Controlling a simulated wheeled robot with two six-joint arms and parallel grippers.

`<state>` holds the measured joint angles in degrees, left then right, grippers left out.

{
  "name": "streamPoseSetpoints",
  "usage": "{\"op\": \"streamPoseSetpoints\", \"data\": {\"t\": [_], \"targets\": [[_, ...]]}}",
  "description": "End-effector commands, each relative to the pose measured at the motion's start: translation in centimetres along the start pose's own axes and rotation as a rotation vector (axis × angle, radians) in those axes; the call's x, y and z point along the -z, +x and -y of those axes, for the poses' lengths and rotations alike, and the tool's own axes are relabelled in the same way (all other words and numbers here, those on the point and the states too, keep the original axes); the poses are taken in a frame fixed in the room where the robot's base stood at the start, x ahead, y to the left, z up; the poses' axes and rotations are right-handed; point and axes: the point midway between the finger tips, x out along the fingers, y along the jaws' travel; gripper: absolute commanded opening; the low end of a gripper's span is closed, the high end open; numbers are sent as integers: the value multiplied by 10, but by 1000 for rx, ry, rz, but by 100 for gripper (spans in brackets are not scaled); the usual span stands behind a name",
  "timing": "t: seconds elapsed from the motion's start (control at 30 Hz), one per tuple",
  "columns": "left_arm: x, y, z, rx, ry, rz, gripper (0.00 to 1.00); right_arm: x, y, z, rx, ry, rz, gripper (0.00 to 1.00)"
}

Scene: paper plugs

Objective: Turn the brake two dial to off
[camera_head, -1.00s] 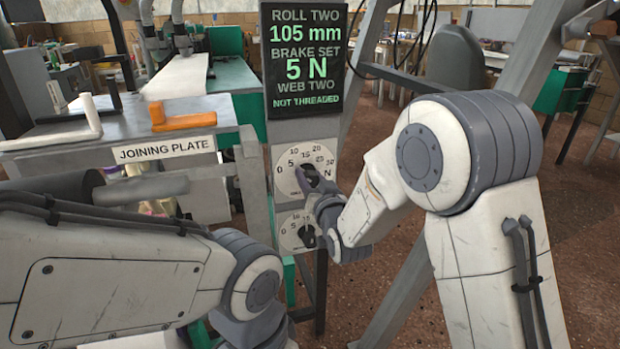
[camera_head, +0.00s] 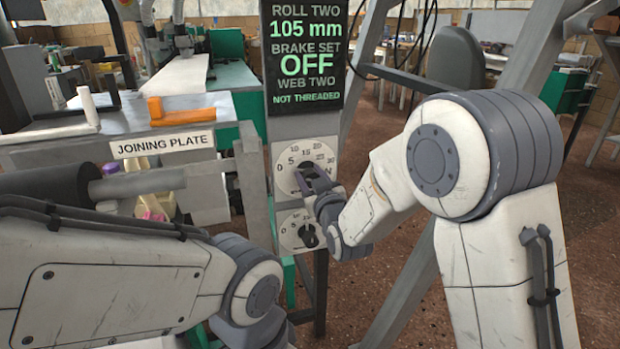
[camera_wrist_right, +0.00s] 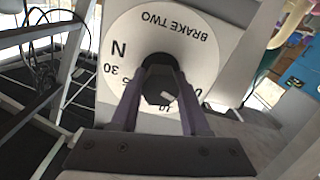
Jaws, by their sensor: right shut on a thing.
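The brake two dial (camera_head: 290,158) is the upper round white face on the grey post, numbered from 0 to 30 with an N. In the right wrist view the face (camera_wrist_right: 205,62) reads BRAKE TWO, upside down. My right gripper (camera_head: 307,177) is at this dial, its fingers shut on either side of the black knob (camera_wrist_right: 158,80). The fingers hide part of the scale. The display (camera_head: 303,50) above reads ROLL TWO 105 mm, BRAKE SET OFF, WEB TWO NOT THREADED. My left arm comes in at lower left; its gripper is not in view.
A second dial (camera_head: 297,232) with a black knob sits just below, close under my right gripper. The joining plate bench (camera_head: 120,126) is at left with an orange block (camera_head: 180,113) on it. A slanted grey frame beam (camera_head: 405,285) stands right of the post.

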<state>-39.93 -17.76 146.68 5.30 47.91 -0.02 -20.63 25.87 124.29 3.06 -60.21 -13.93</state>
Motion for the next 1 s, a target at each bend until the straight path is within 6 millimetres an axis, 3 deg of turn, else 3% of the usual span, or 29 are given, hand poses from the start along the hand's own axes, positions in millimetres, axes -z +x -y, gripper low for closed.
{"op": "streamPoseSetpoints", "data": {"t": [0.63, 0.67, 0.7, 1.0], "targets": [[0, 2, 0, 0, 0, 0, 50, 0, 0, 1, 3, -64, 0, 0], [0, 2, 0, 0, 0, 0, 50, 0, 0, 1, 3, -63, 0, 57], [0, 2, 0, 0, 0, 0, 50, 0, 0, 1, 3, -63, 0, 72], [0, 2, 0, 0, 0, 0, 50, 0, 0, 1, 1, -61, 0, 76]]}}
